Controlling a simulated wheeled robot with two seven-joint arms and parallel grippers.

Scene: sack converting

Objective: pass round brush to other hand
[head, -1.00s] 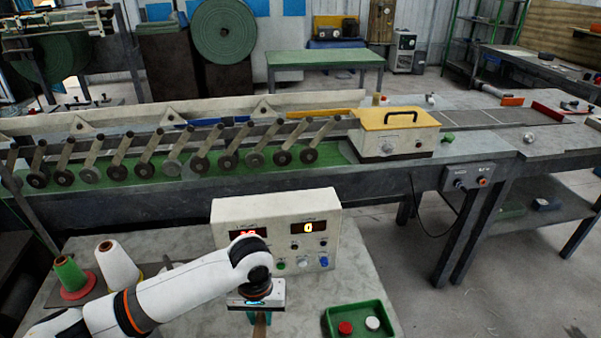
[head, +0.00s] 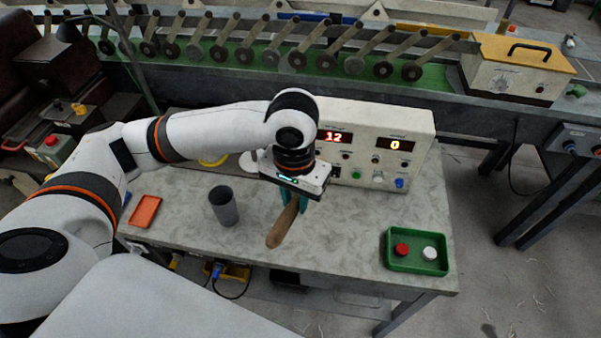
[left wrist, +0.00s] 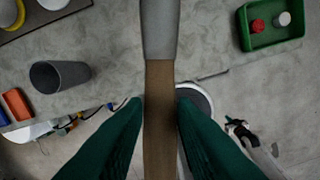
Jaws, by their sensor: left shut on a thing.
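The round brush shows in the head view as a brown wooden handle (head: 280,228), tilted down toward me. My left gripper (head: 294,198) is shut on it, above the front part of the grey table. In the left wrist view, the wooden handle (left wrist: 160,115) runs between the green fingers (left wrist: 160,112), with a grey part (left wrist: 160,28) beyond it. The brush's far end is out of that view. A small black and white shape with green at the lower right of the wrist view may be my right gripper (left wrist: 242,130); its jaws are unclear. The head view does not show it.
A control box (head: 375,140) stands behind the left gripper. A grey cup (head: 223,206) and orange tray (head: 144,211) are on the left of the table (head: 335,240). A green tray (head: 418,268) with red and white pieces is on the right. Bare tabletop lies between.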

